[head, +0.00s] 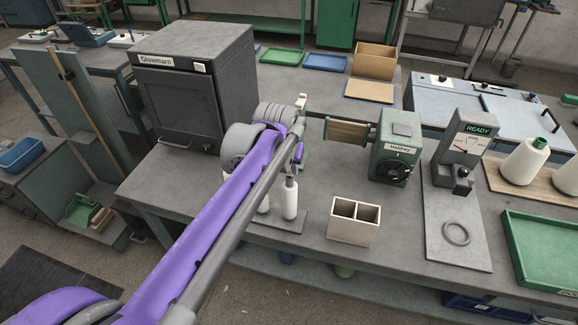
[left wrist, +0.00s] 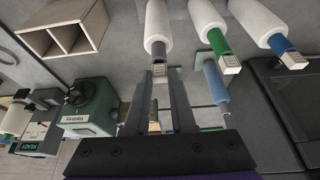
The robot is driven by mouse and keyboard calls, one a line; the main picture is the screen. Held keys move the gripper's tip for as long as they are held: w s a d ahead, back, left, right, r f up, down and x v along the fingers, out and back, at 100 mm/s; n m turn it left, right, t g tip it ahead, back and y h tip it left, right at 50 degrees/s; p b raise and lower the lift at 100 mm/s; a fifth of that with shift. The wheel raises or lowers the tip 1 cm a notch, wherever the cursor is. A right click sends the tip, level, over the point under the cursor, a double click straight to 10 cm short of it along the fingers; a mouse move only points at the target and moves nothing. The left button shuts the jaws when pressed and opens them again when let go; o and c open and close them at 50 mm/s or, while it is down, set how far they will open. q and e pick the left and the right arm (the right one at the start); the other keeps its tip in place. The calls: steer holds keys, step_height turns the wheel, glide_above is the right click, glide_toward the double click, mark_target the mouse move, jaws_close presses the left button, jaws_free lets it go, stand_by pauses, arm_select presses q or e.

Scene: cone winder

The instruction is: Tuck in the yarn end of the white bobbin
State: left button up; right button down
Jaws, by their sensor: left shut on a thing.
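A white bobbin (head: 290,200) with a grey top stands upright on a grey board (head: 300,220) in the head view. In the left wrist view, the grey-ended white bobbin (left wrist: 157,25) is straight ahead of my left gripper (left wrist: 160,74). The fingers are closed around its end, at a small pale block. No loose yarn end can be made out. My right gripper is out of view.
A two-compartment beige box (head: 354,222) stands right of the bobbins. The green Haldrey machine (head: 390,150) is behind it, and a READY gauge (head: 468,140) is farther right. A dark cabinet (head: 192,85) stands behind my arm. Bare table lies around the box.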

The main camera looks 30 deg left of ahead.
arm_select(q)
steer(key=shift+f, duration=0.15)
stand_by(0.6)
steer(key=o, duration=1.4)
steer(key=shift+r+p, duration=1.9)
steer(key=shift+r, duration=1.65)
steer(key=shift+w+f, duration=0.1)
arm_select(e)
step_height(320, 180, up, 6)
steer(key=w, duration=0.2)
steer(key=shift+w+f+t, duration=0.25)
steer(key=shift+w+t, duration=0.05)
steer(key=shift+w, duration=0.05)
